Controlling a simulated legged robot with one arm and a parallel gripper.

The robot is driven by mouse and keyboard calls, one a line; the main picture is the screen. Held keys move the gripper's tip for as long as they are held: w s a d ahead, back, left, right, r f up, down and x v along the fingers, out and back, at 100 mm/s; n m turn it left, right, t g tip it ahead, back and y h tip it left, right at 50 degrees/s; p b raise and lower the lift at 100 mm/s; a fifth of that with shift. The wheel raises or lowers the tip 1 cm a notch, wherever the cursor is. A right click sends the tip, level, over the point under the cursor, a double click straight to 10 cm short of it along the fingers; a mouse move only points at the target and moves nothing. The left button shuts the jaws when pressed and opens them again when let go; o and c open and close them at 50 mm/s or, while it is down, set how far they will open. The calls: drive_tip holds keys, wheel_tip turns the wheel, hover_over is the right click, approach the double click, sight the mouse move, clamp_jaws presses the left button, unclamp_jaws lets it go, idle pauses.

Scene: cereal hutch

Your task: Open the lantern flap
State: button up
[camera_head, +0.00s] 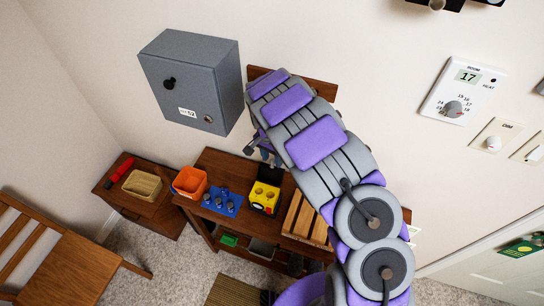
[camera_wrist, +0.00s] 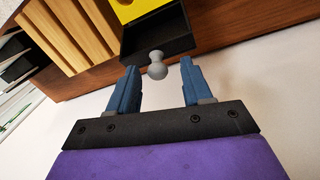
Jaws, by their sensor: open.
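A yellow lantern (camera_head: 264,196) with black parts stands on the brown wooden table, just below my gripper (camera_head: 268,155) in the head view. In the wrist view a piece of its yellow body (camera_wrist: 133,9) shows at the top edge. A black panel with a raised rim (camera_wrist: 157,36) lies beside the yellow body and bears a small grey knob (camera_wrist: 157,65). My gripper's two blue fingers (camera_wrist: 159,70) are open, one on each side of the knob, with gaps showing. I cannot tell how far the flap stands open.
A slatted wooden rack (camera_head: 304,218) stands right of the lantern. A blue board with grey knobs (camera_head: 222,202) and an orange bin (camera_head: 189,182) are to its left. A grey wall box (camera_head: 190,80) hangs above. The wooden table (camera_head: 228,165) is crowded.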

clamp_jaws()
idle(0.4)
